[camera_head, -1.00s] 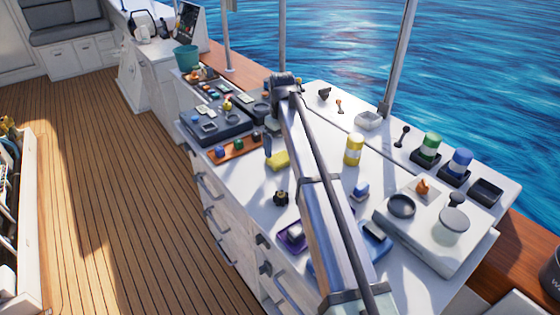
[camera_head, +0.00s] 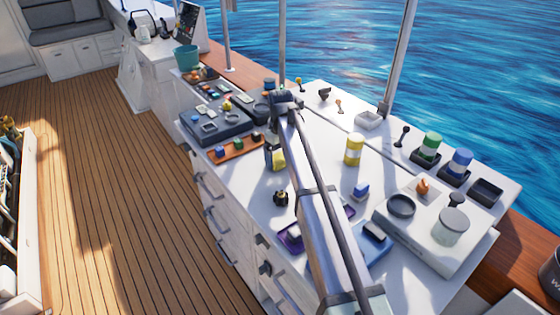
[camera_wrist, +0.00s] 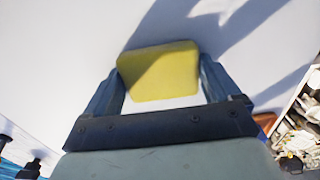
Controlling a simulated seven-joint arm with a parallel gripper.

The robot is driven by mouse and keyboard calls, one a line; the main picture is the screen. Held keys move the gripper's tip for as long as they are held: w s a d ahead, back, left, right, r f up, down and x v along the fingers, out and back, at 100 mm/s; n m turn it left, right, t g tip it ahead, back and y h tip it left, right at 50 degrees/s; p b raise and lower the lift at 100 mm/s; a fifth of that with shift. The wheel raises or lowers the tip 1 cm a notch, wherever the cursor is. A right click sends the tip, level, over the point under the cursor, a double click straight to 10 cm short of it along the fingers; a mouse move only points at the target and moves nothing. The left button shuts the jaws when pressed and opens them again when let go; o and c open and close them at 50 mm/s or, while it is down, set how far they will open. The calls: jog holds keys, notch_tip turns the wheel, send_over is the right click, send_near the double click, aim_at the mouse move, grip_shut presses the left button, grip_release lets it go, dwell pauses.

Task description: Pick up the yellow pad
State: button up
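The yellow pad (camera_head: 278,158) is near the left side of the white worktop, beside my dark gripper finger. In the wrist view the pad (camera_wrist: 158,70) is a rounded yellow block spanning the gap between the two fingertips. My gripper (camera_wrist: 160,72) appears shut on its left and right sides. A strip of white shows between the pad and my palm. In the head view my arm hides most of my gripper (camera_head: 274,153). Whether the pad is clear of the worktop is hard to tell.
An orange tray (camera_head: 236,150) with small blocks lies left of the pad. A yellow-and-white can (camera_head: 354,149) stands to the right. A small dark knob-like object (camera_head: 281,198) is in front. A purple tray (camera_head: 291,237) and a blue tray (camera_head: 374,250) lie nearer.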

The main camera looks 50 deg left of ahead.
jog(key=shift+c, duration=1.4)
jog(key=shift+r, duration=0.1)
